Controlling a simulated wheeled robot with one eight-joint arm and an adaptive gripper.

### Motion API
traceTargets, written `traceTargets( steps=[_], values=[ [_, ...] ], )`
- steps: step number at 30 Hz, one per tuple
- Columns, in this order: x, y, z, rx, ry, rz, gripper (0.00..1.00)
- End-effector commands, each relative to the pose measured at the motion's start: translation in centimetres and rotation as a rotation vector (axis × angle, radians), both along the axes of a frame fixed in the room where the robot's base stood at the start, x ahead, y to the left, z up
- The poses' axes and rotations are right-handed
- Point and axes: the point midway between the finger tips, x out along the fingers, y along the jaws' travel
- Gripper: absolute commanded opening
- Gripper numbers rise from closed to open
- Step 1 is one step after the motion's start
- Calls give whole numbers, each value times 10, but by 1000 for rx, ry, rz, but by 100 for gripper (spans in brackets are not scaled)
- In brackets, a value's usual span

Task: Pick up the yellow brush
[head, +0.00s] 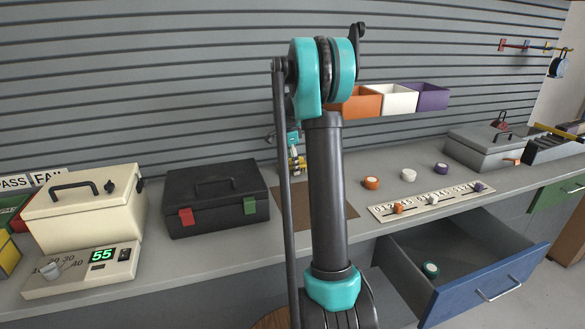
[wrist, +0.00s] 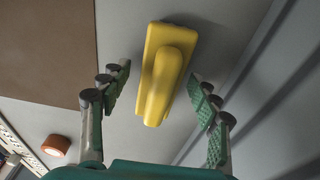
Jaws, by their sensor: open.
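The yellow brush (wrist: 162,75) lies on the grey bench top in the wrist view, its long raised handle facing me. My gripper (wrist: 160,88) is open, with one green-padded finger on each side of the brush. Gaps show between the brush and both fingers. In the head view my gripper (head: 293,140) is partly hidden behind my arm. A small yellow patch shows just below it there, but I cannot tell clearly whether it is the brush.
A brown mat (wrist: 45,45) lies beside the brush, and the slatted wall rises close on the other side. A black toolbox (head: 217,198) stands left of my arm. Round knobs (head: 371,183) stand to the right. A blue drawer (head: 485,288) hangs open below the bench.

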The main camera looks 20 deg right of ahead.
Motion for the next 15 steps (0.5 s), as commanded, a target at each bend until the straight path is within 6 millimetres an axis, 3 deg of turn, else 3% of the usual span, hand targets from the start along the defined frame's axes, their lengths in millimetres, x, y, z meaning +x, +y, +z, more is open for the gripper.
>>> traceTargets(
  steps=[3, 15],
  values=[
    [0, 0, 0, 0, 0, 0, 62],
    [0, 0, 0, 0, 0, 0, 12]
  ],
)
